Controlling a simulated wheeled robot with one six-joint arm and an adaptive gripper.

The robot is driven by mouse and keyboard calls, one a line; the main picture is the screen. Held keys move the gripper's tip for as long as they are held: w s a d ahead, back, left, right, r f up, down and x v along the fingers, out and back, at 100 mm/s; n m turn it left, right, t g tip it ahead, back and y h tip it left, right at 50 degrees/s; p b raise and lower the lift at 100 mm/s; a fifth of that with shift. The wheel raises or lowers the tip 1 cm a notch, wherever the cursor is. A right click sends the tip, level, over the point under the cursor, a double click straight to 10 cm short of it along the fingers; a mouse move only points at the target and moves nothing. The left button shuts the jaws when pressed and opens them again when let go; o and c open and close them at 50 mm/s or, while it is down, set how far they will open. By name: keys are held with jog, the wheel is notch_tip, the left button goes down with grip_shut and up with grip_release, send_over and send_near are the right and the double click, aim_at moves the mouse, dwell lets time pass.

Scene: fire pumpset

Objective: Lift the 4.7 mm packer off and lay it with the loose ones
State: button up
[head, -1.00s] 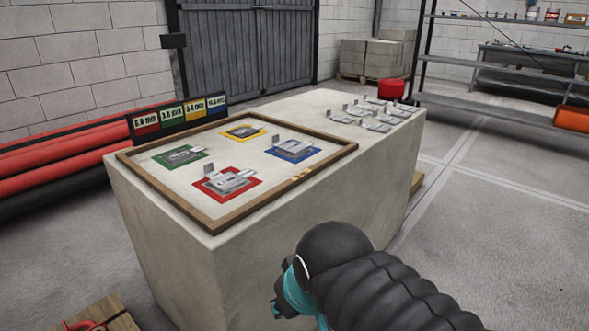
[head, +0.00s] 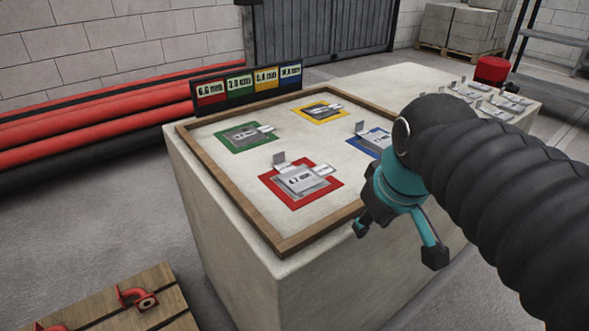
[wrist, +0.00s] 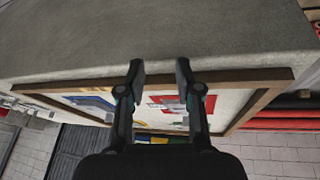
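Stacked grey packers with upright tabs sit on coloured squares inside a wood-framed board. Other packers lie on the green square (head: 266,147), the yellow square (head: 304,113) and the blue square (head: 364,143), the last partly hidden by my arm. My gripper (head: 398,243) is open and empty, right of the red square near the board's front edge. The wrist view shows the open fingers (wrist: 160,72) with the red square (wrist: 160,100) beyond.
Loose packers (head: 495,99) lie at the block's far right end, by a red container (head: 491,69). The wooden frame (head: 235,205) makes a raised rim. A label board (head: 247,83) stands behind it. A pallet with red fittings (head: 128,305) is at lower left.

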jog(key=w+a+r+n+g, duration=0.2)
jog(key=w+a+r+n, duration=0.3)
jog(key=w+r+n, duration=0.55)
jog(key=r+n+g, duration=0.1)
jog(key=n+g, duration=0.2)
jog(key=n, duration=0.7)
send_over(278, 153)
jog(key=f+b, duration=0.1)
jog(key=f, duration=0.1)
jog(key=f+b, duration=0.1)
jog(key=f, duration=0.4)
jog(key=shift+w+d+b, duration=0.15)
jog(key=shift+d+b, duration=0.1)
jog(key=shift+b, duration=0.15)
jog(key=shift+a+f+b, duration=0.2)
jog(key=shift+f+b, duration=0.55)
jog(key=shift+f, duration=2.05)
jog(key=shift+c, duration=0.2)
grip_shut()
